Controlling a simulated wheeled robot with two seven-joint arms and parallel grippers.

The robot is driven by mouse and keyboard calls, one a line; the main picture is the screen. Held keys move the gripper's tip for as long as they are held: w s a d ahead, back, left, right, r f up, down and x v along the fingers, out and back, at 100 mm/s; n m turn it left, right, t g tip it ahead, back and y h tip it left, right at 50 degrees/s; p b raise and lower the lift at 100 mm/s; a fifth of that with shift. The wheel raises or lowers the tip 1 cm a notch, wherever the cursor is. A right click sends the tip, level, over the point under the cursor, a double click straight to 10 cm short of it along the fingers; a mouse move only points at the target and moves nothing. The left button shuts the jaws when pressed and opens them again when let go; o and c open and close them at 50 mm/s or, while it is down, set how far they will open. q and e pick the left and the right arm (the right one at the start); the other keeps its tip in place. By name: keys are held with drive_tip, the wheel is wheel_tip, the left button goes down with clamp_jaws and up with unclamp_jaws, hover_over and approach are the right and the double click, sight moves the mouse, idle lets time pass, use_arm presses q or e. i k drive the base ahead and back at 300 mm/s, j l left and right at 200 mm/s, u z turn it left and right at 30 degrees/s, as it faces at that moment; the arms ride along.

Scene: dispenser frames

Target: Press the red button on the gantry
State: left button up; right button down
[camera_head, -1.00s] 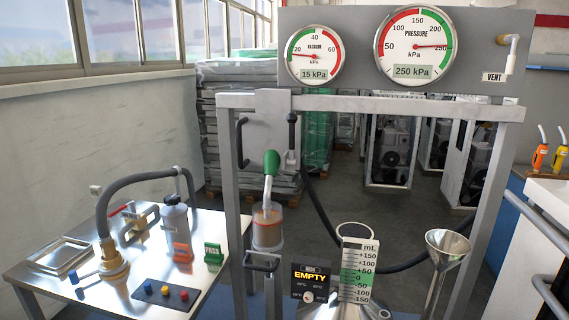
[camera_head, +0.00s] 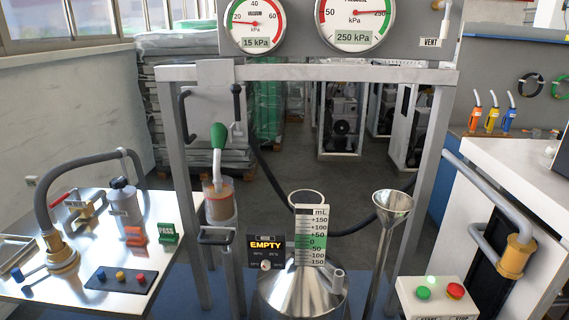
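The grey gantry frame (camera_head: 330,74) stands across the middle, with its top beam and legs in view. At the lower right, a pale control box (camera_head: 438,298) by the gantry's right leg carries a red button (camera_head: 455,291) and a green button (camera_head: 423,293). Lettering below the buttons is cut by the picture's bottom edge and seems to read START and STOP. I cannot tell whether the box is fixed to the gantry. A black pad (camera_head: 121,280) on the left table also has a small red button (camera_head: 141,278). Neither gripper is in view.
A metal vessel (camera_head: 300,293), an EMPTY display (camera_head: 267,248) and a funnel (camera_head: 392,205) stand within the gantry. A hose and fittings cover the left table (camera_head: 70,293). A grey pipe with a brass-coloured fitting (camera_head: 517,256) is right of the control box.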

sight(454, 289)
drive_tip(key=z, duration=1.3)
